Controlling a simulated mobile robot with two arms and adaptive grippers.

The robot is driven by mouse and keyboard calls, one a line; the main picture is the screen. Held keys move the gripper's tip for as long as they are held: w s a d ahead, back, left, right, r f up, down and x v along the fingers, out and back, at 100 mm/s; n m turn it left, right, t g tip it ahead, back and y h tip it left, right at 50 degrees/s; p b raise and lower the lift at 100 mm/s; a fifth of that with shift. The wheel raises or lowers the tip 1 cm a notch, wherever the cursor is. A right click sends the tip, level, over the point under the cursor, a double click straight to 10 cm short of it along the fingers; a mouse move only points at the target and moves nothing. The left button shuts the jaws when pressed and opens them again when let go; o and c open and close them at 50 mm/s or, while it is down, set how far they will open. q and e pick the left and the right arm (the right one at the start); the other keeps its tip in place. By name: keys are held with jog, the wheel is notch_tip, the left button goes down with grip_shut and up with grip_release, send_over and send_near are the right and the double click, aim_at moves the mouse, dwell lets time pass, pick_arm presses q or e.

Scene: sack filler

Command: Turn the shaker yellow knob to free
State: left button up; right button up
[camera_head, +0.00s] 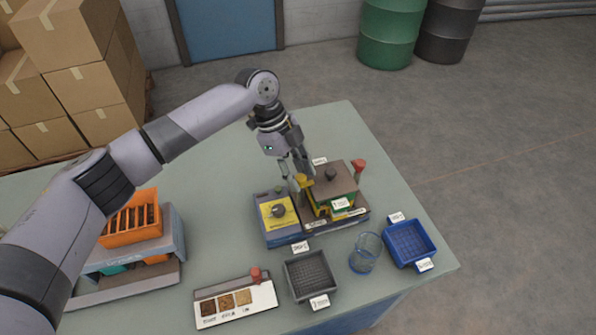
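The shaker (352,214) stands on the table with a brown top block, a dark round knob and yellow and green parts below. A small yellow knob (302,181) stands up at its back left corner. My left gripper (294,174) points down just above and behind the yellow knob. Its two fingers show apart with a gap between them, and nothing is seen held. The tips partly overlap the knob in the picture, so contact is unclear. The knob's setting is too small to read. My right gripper is out of view.
A blue unit with a yellow panel and dial (278,211) adjoins the shaker. A red knob (359,165) stands at its right. In front are a grey tray (289,283), a glass beaker (365,252), a blue tray (428,246) and a sample board (262,298). An orange rack (117,232) stands left.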

pick_arm(q)
grip_shut()
jog(key=shift+r, duration=0.1)
